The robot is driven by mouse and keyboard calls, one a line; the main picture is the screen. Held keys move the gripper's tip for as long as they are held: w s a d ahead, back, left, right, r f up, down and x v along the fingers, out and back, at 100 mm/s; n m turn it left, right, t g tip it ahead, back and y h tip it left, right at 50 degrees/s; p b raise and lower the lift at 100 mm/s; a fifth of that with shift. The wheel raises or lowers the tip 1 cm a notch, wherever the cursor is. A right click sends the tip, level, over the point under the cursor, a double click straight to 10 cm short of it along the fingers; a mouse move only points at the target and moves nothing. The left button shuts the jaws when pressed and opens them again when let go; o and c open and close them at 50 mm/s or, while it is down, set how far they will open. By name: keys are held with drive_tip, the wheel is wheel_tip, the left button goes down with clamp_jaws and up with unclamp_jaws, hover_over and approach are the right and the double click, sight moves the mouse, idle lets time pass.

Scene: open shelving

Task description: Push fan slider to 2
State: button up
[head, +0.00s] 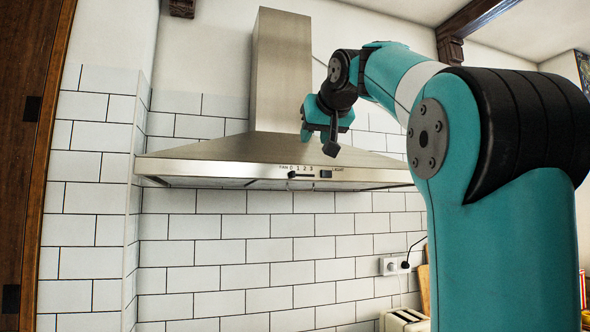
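The fan slider (292,174) is a small dark knob on the front edge of the steel range hood (220,150) in the head view. It sits at the left end of a short dark slot, under the printed numbers beside the word FAN, seemingly at 0. My gripper (328,146) hangs in front of the hood, above and to the right of the slider in the picture. It looks apart from the slider, pointing downward. Its fingers are small and seen at an angle, so I cannot tell whether they are open or shut. I see nothing held.
A light switch (325,174) sits on the same hood edge, just right of the fan slot. The steel chimney (281,70) rises behind. A wall socket (390,266) and a toaster (404,320) are lower right. The space below the hood is clear before white tiles.

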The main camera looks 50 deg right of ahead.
sight(294, 172)
drive_tip(key=p+x, duration=0.4)
drive_tip(key=x, duration=1.2)
drive_tip(key=shift+a+f, duration=0.1)
drive_tip(key=shift+f, duration=0.05)
clamp_jaws()
